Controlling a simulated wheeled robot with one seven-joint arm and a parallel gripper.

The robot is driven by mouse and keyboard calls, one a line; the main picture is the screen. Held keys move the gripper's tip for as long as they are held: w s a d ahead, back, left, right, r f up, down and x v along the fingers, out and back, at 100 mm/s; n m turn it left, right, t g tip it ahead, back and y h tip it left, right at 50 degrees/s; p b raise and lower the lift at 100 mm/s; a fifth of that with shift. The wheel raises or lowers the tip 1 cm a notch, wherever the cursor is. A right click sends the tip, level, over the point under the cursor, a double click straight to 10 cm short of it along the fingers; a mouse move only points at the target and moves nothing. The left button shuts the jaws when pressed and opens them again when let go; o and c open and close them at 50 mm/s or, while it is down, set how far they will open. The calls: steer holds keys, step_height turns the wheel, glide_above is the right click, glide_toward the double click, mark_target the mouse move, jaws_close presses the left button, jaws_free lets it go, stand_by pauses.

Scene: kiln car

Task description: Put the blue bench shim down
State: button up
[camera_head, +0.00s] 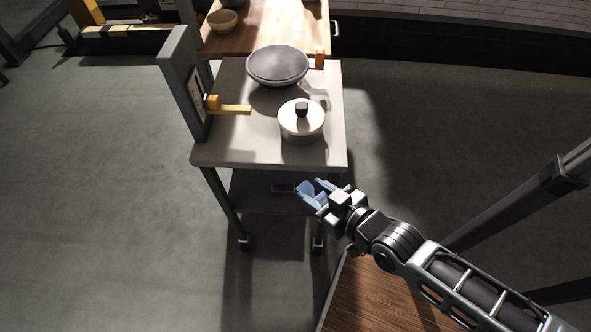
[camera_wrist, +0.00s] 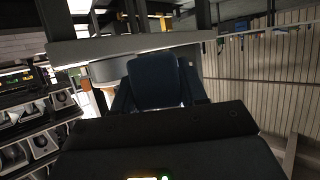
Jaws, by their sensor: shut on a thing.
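The blue bench shim (camera_head: 308,191) is held in my gripper (camera_head: 321,192), in front of the near edge of the grey-topped cart in the head view. My gripper is shut on it, and its fingers cover part of it. In the wrist view the shim (camera_wrist: 154,78) shows as a dark blue block between the fingers of my gripper (camera_wrist: 157,97). The shim is in the air, apart from the cart top (camera_head: 240,150).
A lidded white pot (camera_head: 301,122), a grey round dish (camera_head: 277,65) and a yellow handle (camera_head: 232,109) on an upright panel (camera_head: 184,82) occupy the cart top. Its front left is clear. A wooden surface (camera_head: 370,295) lies below my arm.

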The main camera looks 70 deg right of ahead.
steer(key=s+a, duration=0.3)
steer(key=s, duration=0.3)
steer(key=w+a+f+n+y, duration=0.1)
steer(key=w+a+n+y, duration=0.1)
steer(key=w, duration=1.3)
steer(key=w+a+f+n+t+y+b, duration=0.1)
steer(key=w+a, duration=0.5)
steer(key=w, duration=0.9)
steer(key=f+n+y, duration=0.1)
steer(key=n+y, duration=0.1)
steer(key=shift+w+f+y, duration=0.15)
steer(key=shift+w+y, duration=0.1)
steer(key=shift+y, duration=0.15)
